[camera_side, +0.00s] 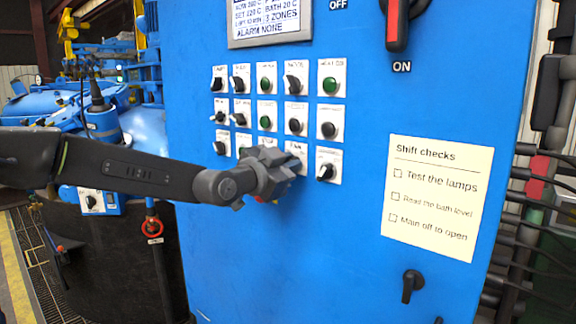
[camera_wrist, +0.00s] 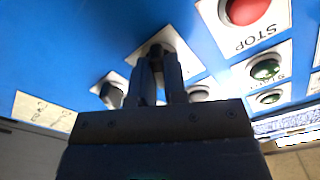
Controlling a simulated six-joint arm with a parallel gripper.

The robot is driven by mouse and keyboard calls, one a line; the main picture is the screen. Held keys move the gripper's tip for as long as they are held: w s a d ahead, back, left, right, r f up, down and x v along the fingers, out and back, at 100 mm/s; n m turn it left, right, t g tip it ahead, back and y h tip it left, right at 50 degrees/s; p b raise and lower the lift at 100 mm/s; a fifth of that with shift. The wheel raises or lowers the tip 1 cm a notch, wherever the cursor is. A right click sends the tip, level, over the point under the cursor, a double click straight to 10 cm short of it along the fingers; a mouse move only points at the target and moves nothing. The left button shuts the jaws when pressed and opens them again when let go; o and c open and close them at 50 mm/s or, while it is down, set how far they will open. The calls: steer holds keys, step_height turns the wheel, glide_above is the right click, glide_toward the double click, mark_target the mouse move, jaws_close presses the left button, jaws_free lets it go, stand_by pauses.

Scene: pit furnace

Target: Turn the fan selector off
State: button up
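In the side view my gripper (camera_side: 283,172) is at the bottom rows of controls on the blue cabinet, hiding part of them. A selector on a white plate (camera_side: 297,147) is partly behind it; its label looks like "FAN" but is too small to read surely. In the wrist view a black selector knob (camera_wrist: 156,49) on a white plate lies at my fingertips (camera_wrist: 159,64). The two fingers are a narrow gap apart, one at each side of the knob. I cannot tell whether they press on it, nor the knob's exact setting.
A red STOP button (camera_wrist: 248,8) and green buttons (camera_wrist: 265,69) are close by. Another black knob (camera_side: 325,171) is right of my gripper. A red-handled main switch (camera_side: 397,25) points to ON. A shift-checks sheet (camera_side: 437,197) hangs at the right.

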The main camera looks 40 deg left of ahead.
jaws_close()
steer(key=shift+n, duration=0.4)
steer(key=n, duration=1.1)
steer(key=shift+a+r, duration=0.1)
steer(key=shift+a, duration=0.1)
stand_by(0.3)
steer(key=o, duration=0.5)
jaws_free()
steer(key=shift+o, duration=0.2)
